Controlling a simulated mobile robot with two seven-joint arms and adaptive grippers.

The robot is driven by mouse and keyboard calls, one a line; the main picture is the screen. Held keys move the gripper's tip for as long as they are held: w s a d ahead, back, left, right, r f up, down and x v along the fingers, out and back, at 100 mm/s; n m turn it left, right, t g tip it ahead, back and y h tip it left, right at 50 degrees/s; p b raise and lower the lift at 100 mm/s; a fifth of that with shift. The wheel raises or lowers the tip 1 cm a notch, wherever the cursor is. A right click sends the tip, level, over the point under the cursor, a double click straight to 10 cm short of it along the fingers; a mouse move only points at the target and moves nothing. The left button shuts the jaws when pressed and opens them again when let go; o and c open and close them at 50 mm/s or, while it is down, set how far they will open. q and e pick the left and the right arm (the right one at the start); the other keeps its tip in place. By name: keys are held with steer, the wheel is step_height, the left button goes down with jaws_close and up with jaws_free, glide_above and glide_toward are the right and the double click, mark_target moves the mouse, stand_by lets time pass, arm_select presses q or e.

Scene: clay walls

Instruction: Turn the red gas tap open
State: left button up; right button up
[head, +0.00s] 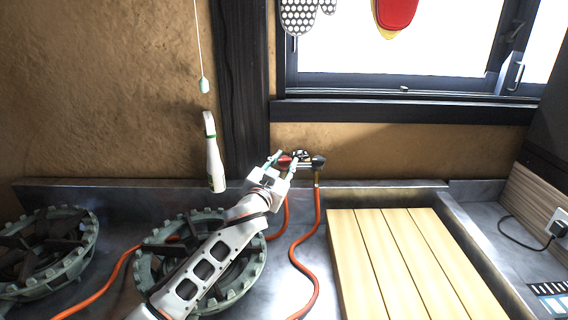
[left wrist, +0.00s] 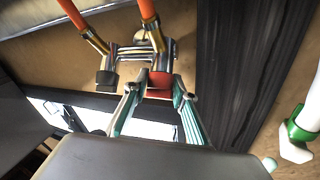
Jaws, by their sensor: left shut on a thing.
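The gas tap (head: 300,160) is mounted low on the clay wall, just above the metal counter's back edge. Its red handle (head: 285,161) is on the left and a black handle (head: 319,162) on the right. My left gripper (head: 285,158) reaches up to the red handle and is shut on it. In the left wrist view the red handle (left wrist: 160,80) sits between the two green-grey fingers (left wrist: 157,92), which partly cover it. The black handle (left wrist: 106,78) is free beside them. My right gripper is not in view.
Orange hoses (head: 305,244) hang from the tap to the counter. Gas burners (head: 45,250) stand at left, one under my left arm. A slatted wooden board (head: 400,260) lies at right. A white bottle (head: 215,165) hangs left of the tap, near a dark post (head: 243,90).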

arm_select(q)
steer(key=o, duration=1.1)
steer(key=shift+d, duration=0.2)
steer(key=shift+c, duration=0.2)
steer(key=shift+s+a, duration=0.25)
steer(key=shift+s, duration=0.15)
steer(key=v, duration=1.1)
steer(key=shift+s, duration=0.1)
